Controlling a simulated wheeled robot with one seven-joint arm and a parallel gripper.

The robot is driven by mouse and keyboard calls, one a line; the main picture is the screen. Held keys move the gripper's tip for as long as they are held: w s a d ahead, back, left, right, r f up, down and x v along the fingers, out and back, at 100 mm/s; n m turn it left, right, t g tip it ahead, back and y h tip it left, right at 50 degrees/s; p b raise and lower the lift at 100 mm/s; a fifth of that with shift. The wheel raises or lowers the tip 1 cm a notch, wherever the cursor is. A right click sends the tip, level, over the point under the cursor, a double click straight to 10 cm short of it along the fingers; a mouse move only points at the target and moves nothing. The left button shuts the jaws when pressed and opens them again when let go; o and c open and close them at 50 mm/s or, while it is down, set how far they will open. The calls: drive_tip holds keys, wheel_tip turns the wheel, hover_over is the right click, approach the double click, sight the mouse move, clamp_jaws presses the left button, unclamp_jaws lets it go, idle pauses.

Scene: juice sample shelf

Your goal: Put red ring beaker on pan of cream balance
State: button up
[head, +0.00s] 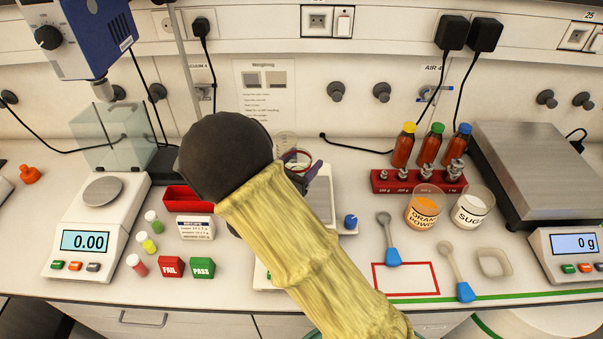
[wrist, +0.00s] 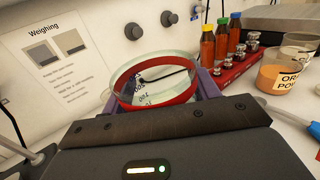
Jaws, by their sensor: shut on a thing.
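The red ring beaker (wrist: 180,97) is clear glass with a red band; in the wrist view it sits between the purple fingers of my gripper (wrist: 158,94). My gripper (head: 302,167) is shut on it. In the head view my arm covers much of the gripper, and only part of the beaker (head: 297,165) shows. An off-white balance (head: 80,218) with a round grey pan (head: 103,191) stands at the left, its display at 0.00 and its pan empty. A pale device (head: 321,200) with a flat grey top lies behind my arm, mostly hidden.
A glass box (head: 110,138) and red tray (head: 182,199) stand near the left balance. Bottles and weights in a red rack (head: 385,182), an orange powder beaker (head: 425,208), a sugar beaker (head: 471,207) and a large scale (head: 545,165) are at right. Spoons lie in front.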

wheel_tip(320, 180, down, 4)
drive_tip(key=shift+f+p, duration=0.1)
drive_tip(key=shift+p, duration=0.2)
drive_tip(key=shift+f, duration=0.15)
drive_tip(key=o, duration=1)
